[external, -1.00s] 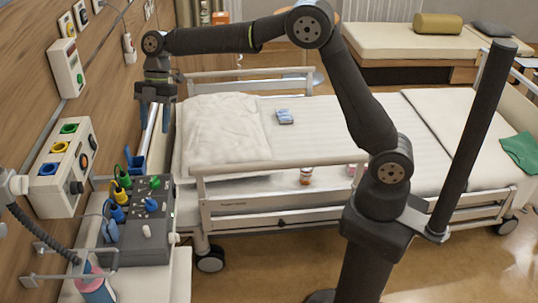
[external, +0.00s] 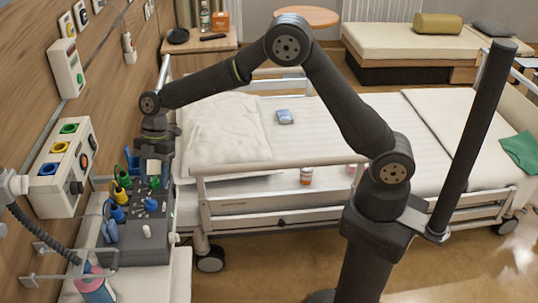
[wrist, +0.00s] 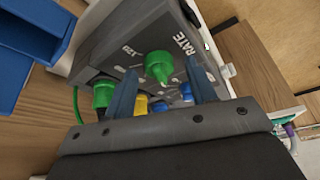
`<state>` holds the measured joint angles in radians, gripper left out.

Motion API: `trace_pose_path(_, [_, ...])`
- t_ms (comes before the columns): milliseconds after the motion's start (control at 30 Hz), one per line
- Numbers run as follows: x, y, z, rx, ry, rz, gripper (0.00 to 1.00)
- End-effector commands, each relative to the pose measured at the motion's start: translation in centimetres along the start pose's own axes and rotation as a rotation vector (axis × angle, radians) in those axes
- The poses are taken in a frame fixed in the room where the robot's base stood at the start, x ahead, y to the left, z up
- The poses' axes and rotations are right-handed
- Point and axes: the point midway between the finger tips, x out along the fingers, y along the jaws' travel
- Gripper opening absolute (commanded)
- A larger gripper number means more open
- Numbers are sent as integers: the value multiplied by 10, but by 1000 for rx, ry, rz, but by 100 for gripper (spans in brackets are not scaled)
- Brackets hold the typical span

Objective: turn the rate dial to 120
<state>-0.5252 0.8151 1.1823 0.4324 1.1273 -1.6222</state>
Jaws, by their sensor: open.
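The dark grey console (external: 140,243) stands at the left on a bedside surface. In the wrist view, the green rate dial (wrist: 158,66) sits on the console's face between the RATE lettering (wrist: 183,46) and the 120 mark (wrist: 130,50). The dial's exact setting is hard to tell. In the wrist view, my gripper (wrist: 161,70) is open, with one blue finger on each side of the dial. I cannot tell whether they touch it.
Green, yellow and blue plugs (external: 117,213) stand along the console's left side. A blue dial (wrist: 160,107) and small switches are close to the fingers. The bed rail (external: 230,171) is to the right, and the wall panel (external: 55,180) to the left.

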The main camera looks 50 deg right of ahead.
Motion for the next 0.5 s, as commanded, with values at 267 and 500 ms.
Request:
trace_pose_path(267, [0, 0, 0, 0, 0, 0, 34])
trace_pose_path(500, [0, 0, 0, 0, 0, 0, 7])
